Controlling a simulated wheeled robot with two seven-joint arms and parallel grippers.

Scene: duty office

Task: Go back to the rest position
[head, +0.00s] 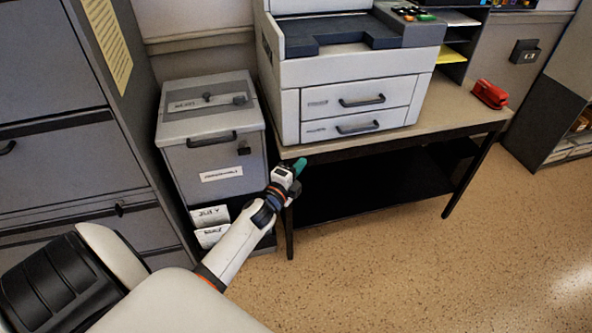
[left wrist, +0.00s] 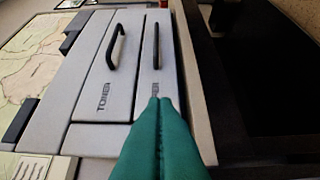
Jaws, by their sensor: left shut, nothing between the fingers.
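My left arm reaches in from the lower left of the head view. Its gripper (head: 299,167) has green fingers and is at the front left corner of the copier table, below the copier's drawers. In the left wrist view the green fingers (left wrist: 159,105) are together, with nothing between them. They point toward the copier's drawer fronts (left wrist: 125,70), one of which is marked TONER. I cannot tell whether the fingertips touch anything. My right gripper is not in view.
A copier (head: 345,85) stands on the table (head: 455,115), with a red stapler (head: 490,94) at the right. A grey cabinet (head: 208,160) stands left of the table, beside tall filing drawers (head: 50,150). The speckled floor (head: 430,270) is clear in front.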

